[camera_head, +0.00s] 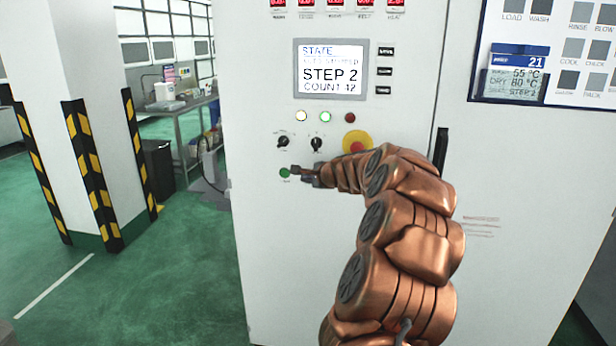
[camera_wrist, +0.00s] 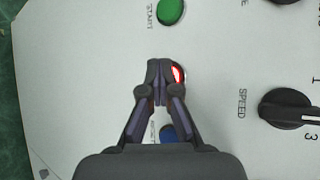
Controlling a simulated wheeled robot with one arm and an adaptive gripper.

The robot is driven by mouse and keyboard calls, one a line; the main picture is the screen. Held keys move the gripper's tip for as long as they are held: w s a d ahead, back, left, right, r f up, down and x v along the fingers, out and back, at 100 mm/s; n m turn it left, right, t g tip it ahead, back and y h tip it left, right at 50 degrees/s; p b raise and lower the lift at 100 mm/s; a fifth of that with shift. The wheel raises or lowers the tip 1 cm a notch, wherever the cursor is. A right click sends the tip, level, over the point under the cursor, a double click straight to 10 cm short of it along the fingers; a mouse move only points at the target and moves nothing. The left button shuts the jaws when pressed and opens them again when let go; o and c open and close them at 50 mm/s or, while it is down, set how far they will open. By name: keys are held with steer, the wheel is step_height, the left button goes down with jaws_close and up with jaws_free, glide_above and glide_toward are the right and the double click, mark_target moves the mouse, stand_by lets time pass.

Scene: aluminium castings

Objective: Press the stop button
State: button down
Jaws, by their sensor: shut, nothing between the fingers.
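The red button (camera_wrist: 179,74) shows in the wrist view, partly hidden behind my fingertips; its label is hidden. My gripper (camera_wrist: 159,70) is shut and empty, its tips over the left part of that button. I cannot tell whether they touch it. In the head view my gripper (camera_head: 294,168) is at the white panel, just right of the green button (camera_head: 285,173), and the red button is hidden there. The green button marked START (camera_wrist: 171,11) is above the tips in the wrist view. A blue button (camera_wrist: 168,132) shows between my fingers.
A large red knob on a yellow ring (camera_head: 357,143) sits close to my wrist. Two black knobs (camera_head: 316,144) are above my gripper; the SPEED knob (camera_wrist: 288,109) is at the right in the wrist view. The screen (camera_head: 331,70) reads STEP 2, COUNT 42. A black door handle (camera_head: 441,148) stands right.

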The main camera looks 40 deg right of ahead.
steer(key=shift+s+a, duration=0.5)
steer(key=shift+a, duration=0.1)
steer(key=shift+a, duration=0.1)
steer(key=shift+s+a+b, duration=0.35)
steer(key=shift+s+a, duration=0.35)
steer(key=shift+a, duration=0.3)
steer(key=shift+s+a+b, duration=0.3)
steer(key=shift+s+a, duration=0.4)
steer(key=shift+a, duration=0.3)
